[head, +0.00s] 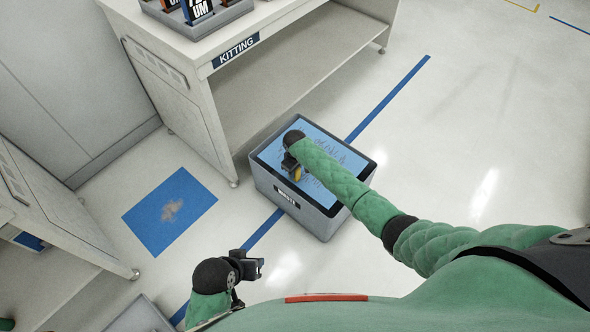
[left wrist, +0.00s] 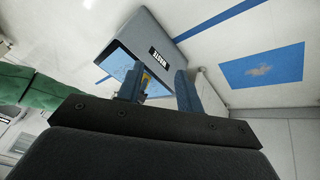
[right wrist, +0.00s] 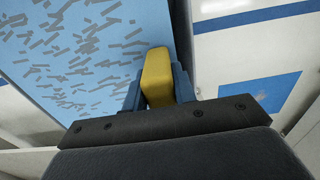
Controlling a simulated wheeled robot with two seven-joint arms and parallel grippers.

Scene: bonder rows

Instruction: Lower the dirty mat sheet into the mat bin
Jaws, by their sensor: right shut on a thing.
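The mat bin (head: 327,228) is a grey, open-topped box with a dark label, standing on the floor beside the kitting bench. A light-blue sheet with many grey marks (head: 341,155) lies flat across its opening, inside the dark rim. The sheet also shows in the right wrist view (right wrist: 75,50). My right gripper (head: 291,171) is over the bin's near-left part, shut on a yellow block-like grip (right wrist: 157,75). I cannot tell whether the sheet rests or hangs just inside the bin. My left gripper (head: 252,268) is open and empty, away from the bin; its fingers show apart (left wrist: 160,92).
The kitting bench (head: 222,92) with its lower shelf stands just behind and left of the bin. A blue floor mat (head: 190,222) with a brown stain lies to the left. Another bench (head: 65,215) is at far left. Floor to the right is clear.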

